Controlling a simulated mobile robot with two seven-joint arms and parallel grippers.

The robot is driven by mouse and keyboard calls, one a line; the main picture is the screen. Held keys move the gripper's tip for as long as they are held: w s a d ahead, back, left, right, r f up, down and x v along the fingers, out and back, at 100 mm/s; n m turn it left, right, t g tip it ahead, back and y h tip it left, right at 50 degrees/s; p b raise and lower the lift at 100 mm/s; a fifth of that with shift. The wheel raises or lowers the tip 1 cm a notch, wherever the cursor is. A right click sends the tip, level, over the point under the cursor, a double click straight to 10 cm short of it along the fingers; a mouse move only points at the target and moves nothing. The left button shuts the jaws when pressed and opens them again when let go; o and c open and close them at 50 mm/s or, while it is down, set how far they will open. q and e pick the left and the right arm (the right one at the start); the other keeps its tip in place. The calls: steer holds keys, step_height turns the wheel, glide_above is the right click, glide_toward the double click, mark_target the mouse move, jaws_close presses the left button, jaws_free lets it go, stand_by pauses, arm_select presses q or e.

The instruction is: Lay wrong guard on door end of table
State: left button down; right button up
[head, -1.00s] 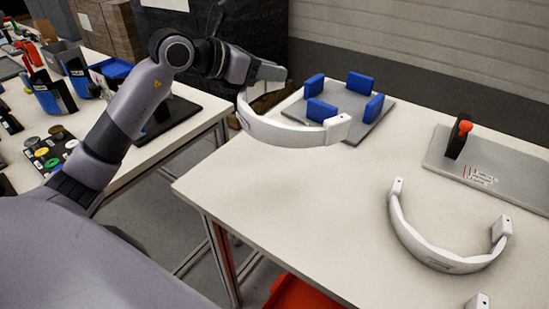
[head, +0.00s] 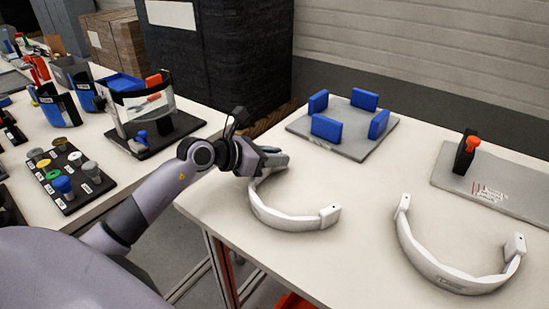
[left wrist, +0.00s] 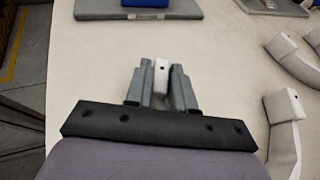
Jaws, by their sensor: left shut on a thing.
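My left gripper (head: 274,160) is at the left end of the right-hand table (head: 365,185). It is shut on one end of a white U-shaped guard (head: 290,219). In the left wrist view, the guard's white end (left wrist: 161,77) sits between the two grey fingers (left wrist: 160,88). The guard is level, low over the tabletop or touching it; I cannot tell which. A second white guard (head: 440,274) lies on the table to its right, apart from it. My right gripper is not in view.
A grey plate with blue blocks (head: 369,146) stands behind the held guard. A grey board (head: 500,190) with a black and red clamp (head: 467,152) lies at the right. The left table carries a visor stand (head: 155,130) and several coloured caps. Bare tabletop shows between the guards.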

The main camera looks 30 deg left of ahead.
arm_select(q)
steer(key=c, duration=1)
jaws_free()
steer(key=shift+f, duration=0.1)
steer(key=shift+o, duration=0.2)
steer(key=v, duration=1)
steer(key=shift+s+a, duration=0.15)
steer(key=shift+s, duration=0.05)
steer(key=shift+v, duration=0.85)
